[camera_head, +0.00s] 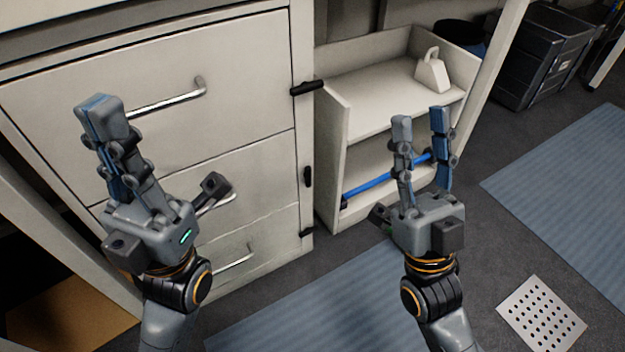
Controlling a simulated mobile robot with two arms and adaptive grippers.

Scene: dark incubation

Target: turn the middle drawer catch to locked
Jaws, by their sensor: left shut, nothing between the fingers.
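The pale drawer cabinet has a top drawer (60,90), a middle drawer (255,167) and a bottom drawer (268,240). The black middle catch (308,177) on the right-hand frame stands upright, along the frame. The top catch (307,87) and bottom catch (307,231) lie roughly crosswise. My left gripper (102,117) is shut and empty in front of the drawers, left of the middle catch and apart from it. It hides part of the middle drawer and its handle. My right gripper (420,122) is open and empty, in front of the shelf unit, right of the catch.
A cream shelf unit (375,95) stands right of the cabinet, with a white jug-like item (432,72) on top and a blue bar (368,186) lower down. Dark crates (545,60) stand back right. Blue mats (570,180) and a perforated plate (541,313) lie on the floor.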

